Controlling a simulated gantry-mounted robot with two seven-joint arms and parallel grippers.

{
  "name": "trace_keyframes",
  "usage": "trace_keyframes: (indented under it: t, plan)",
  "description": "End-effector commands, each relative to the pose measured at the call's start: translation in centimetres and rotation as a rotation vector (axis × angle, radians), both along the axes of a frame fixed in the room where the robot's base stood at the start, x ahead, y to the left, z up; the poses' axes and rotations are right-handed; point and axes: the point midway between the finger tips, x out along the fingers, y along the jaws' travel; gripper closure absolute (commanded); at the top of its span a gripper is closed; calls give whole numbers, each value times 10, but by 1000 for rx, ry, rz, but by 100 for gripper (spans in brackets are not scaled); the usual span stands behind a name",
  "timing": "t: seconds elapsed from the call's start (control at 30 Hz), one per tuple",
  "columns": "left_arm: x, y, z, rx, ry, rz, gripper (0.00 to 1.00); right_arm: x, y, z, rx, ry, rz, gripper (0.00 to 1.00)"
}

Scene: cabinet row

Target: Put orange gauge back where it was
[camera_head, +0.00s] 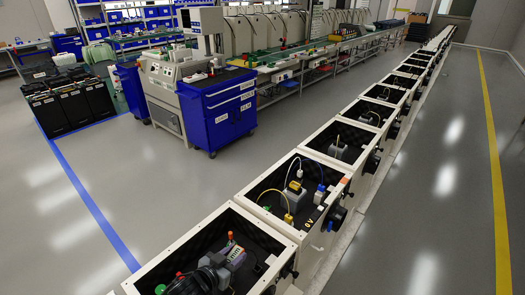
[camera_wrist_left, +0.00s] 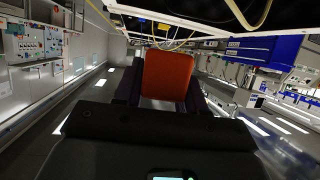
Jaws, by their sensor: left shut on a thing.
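The orange gauge (camera_wrist_left: 167,75) shows in the left wrist view as an orange-red block between the two dark fingers of my left gripper (camera_wrist_left: 160,98). My left gripper is shut on it. In the head view my left arm is the dark shape at the bottom, over the nearest open cabinet (camera_head: 165,258). A small orange piece (camera_head: 230,236) shows just beyond it, beside a grey and purple device (camera_head: 236,256); I cannot tell whether that piece is the held gauge. The gripper's fingertips are hard to make out there. My right gripper is not in view.
A row of open white-rimmed cabinets runs away to the upper right. The second cabinet holds a grey device (camera_head: 294,194), a yellow plug (camera_head: 288,219), a blue plug (camera_head: 319,191) and looping cables. A blue tool cabinet (camera_head: 218,112) stands left of the row. Floor beside the row is clear.

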Motion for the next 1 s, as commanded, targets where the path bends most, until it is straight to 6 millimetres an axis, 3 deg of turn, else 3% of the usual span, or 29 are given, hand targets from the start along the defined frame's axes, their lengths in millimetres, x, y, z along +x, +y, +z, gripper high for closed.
trace_keyframes:
  t: [0.3,0.5,0.77,1.0]
  plan:
    - [-41,69,9,-2,5,361,97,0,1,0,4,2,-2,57]
    - [-70,102,9,-1,4,513,97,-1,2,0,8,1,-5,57]
    - [-82,103,65,-3,3,518,97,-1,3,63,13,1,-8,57]
    - [-99,102,125,-4,4,514,97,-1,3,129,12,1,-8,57]
